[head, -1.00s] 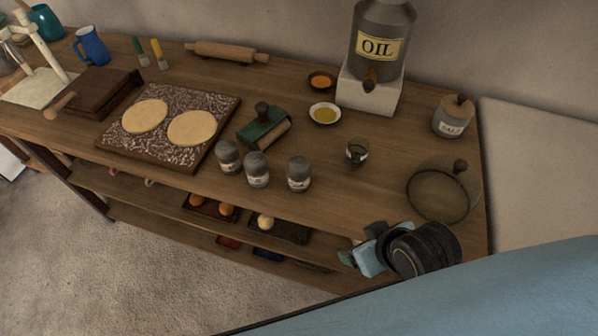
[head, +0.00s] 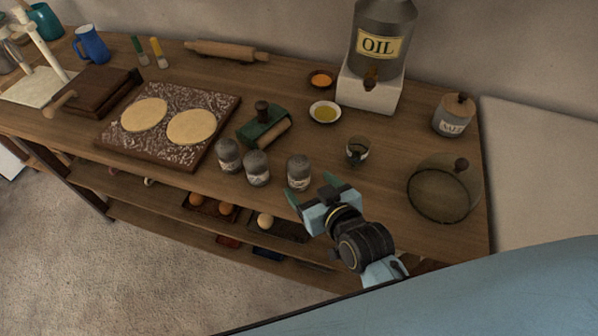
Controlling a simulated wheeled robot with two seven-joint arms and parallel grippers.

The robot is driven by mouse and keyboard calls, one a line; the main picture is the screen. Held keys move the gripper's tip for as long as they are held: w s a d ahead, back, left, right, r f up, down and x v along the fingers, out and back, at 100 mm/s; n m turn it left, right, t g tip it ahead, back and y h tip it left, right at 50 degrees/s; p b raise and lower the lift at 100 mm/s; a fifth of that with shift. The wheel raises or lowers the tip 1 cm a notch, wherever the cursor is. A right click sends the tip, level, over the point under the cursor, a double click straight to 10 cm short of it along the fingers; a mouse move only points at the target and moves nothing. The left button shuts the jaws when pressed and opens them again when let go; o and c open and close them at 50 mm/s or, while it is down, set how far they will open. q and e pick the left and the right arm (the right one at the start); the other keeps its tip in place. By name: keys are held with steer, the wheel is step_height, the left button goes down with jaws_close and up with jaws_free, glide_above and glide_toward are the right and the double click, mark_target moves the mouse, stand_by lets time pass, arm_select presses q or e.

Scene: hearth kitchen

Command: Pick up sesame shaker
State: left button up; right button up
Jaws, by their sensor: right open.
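Three grey shakers with pale labels stand upright in a group at the front edge of the wooden table: a left shaker (head: 228,155), a middle shaker (head: 257,168) and a right shaker (head: 299,171). Their labels are too small to read, so I cannot tell which holds sesame. My right gripper (head: 314,190) is open and empty at the table's front edge, just in front of and slightly right of the right shaker. Whether a finger touches that shaker is unclear. My left gripper is out of view.
A small green-grey cup (head: 358,151) stands right of the shakers. A green-handled roller tool (head: 264,126) lies behind them. A glass dome (head: 443,191), a salt jar (head: 453,117) and an oil dispenser (head: 371,92) stand farther right. A board with dough rounds (head: 168,150) lies left.

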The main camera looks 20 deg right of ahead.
mark_target(303, 179)
steer(key=x, duration=0.7)
steer(key=b+x, duration=0.1)
steer(key=x, duration=0.1)
steer(key=shift+w+d+r, duration=0.2)
steer(key=shift+r, duration=0.05)
steer(key=c, duration=1.1)
